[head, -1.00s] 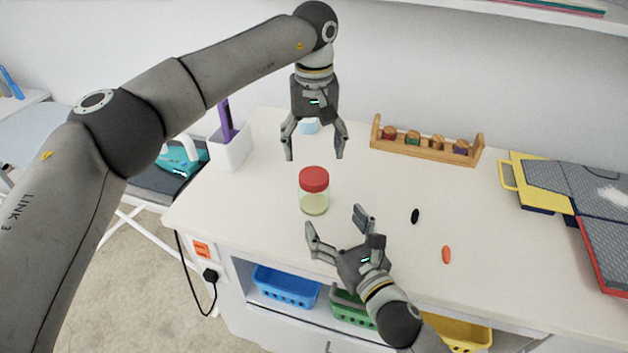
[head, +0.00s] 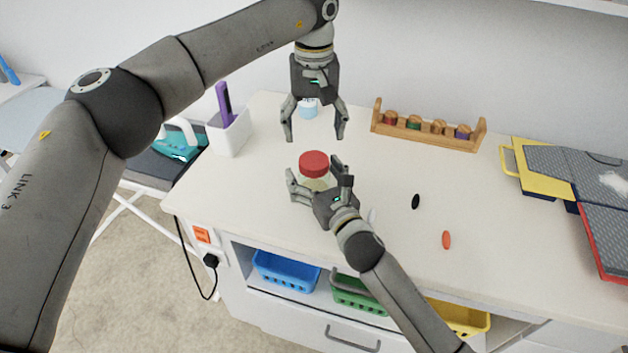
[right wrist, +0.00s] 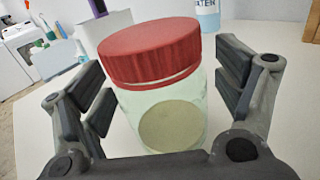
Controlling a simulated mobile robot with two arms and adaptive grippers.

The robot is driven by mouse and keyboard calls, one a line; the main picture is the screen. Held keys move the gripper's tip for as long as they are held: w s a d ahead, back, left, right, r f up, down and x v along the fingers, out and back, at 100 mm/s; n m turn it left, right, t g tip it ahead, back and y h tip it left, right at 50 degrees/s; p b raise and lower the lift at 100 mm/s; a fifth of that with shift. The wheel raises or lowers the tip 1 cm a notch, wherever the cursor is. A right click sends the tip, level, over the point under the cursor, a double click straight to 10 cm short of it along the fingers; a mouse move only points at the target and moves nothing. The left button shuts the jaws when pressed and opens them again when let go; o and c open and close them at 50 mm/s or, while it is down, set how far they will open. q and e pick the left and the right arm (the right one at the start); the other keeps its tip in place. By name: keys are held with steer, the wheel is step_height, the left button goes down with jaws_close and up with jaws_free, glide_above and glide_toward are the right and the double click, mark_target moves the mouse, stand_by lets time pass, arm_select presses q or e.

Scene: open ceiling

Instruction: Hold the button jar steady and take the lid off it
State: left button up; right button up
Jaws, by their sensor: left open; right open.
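The button jar (head: 318,183) stands upright on the white worktop, with its red lid (head: 314,163) on. In the right wrist view the clear jar (right wrist: 170,115) and its red lid (right wrist: 150,50) fill the middle, with a pale yellowish layer inside. My right gripper (head: 314,176) is open, with one finger on each side of the jar; gaps show between the pads and the glass in the right wrist view. My left gripper (head: 314,135) is open and empty, pointing down above and behind the jar. The jar's lower part is hidden by my right gripper in the head view.
A white holder (head: 229,133) with a purple item stands at the back left, and a light-blue bottle (head: 307,108) behind my left gripper. A wooden rack of spools (head: 424,132) is at the back. A black piece (head: 416,201) and an orange piece (head: 446,240) lie to the right.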

mark_target(314, 160)
steer(key=shift+w, duration=0.2)
steer(key=shift+c, duration=0.3)
steer(key=c, duration=1.7)
jaws_close()
arm_select(q)
steer(key=m, duration=0.4)
steer(key=shift+f, duration=0.1)
steer(key=shift+m, duration=0.3)
steer(key=shift+f, duration=3.95)
steer(key=shift+c, duration=0.3)
